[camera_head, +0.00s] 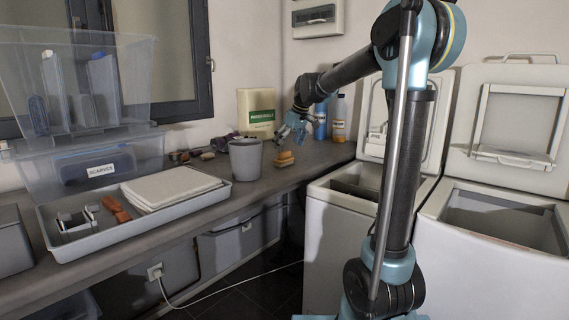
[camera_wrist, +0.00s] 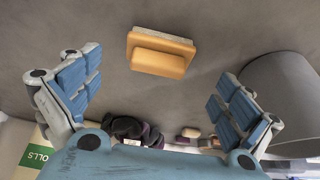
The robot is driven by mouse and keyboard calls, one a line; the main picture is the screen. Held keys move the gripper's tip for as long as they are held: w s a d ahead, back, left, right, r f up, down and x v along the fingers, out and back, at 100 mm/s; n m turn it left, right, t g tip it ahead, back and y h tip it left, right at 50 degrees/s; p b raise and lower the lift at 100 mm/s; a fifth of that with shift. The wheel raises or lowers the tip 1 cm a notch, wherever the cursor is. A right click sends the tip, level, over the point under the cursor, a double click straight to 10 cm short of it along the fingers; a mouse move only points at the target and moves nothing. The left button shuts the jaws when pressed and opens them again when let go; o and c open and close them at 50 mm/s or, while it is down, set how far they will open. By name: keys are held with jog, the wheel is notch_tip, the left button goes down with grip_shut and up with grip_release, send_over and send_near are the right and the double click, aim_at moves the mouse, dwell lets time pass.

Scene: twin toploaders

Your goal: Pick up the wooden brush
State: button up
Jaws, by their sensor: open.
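The wooden brush (camera_head: 285,159) is a small orange-tan block lying on the grey counter, just right of a grey bin. In the wrist view the brush (camera_wrist: 160,53) lies near the top middle, with a raised grip on its upper side and a paler edge. My gripper (camera_head: 290,130) hangs above the counter near the brush. In the wrist view its two blue-padded fingers (camera_wrist: 158,95) are spread wide with nothing between them. The brush lies beyond the fingertips, apart from them.
The grey bin (camera_head: 245,160) stands close to the brush and, in the wrist view, near the right finger (camera_wrist: 285,95). Dark lumpy items (camera_wrist: 130,128) lie along the wall. Bottles (camera_head: 339,118) and a green-labelled pack (camera_head: 257,112) stand behind. A tray (camera_head: 90,238) lies left.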

aim_at(285, 152)
jog(key=shift+x, duration=2.85)
jog(key=shift+w, duration=0.1)
jog(key=shift+r, duration=0.1)
jog(key=c, duration=1.2)
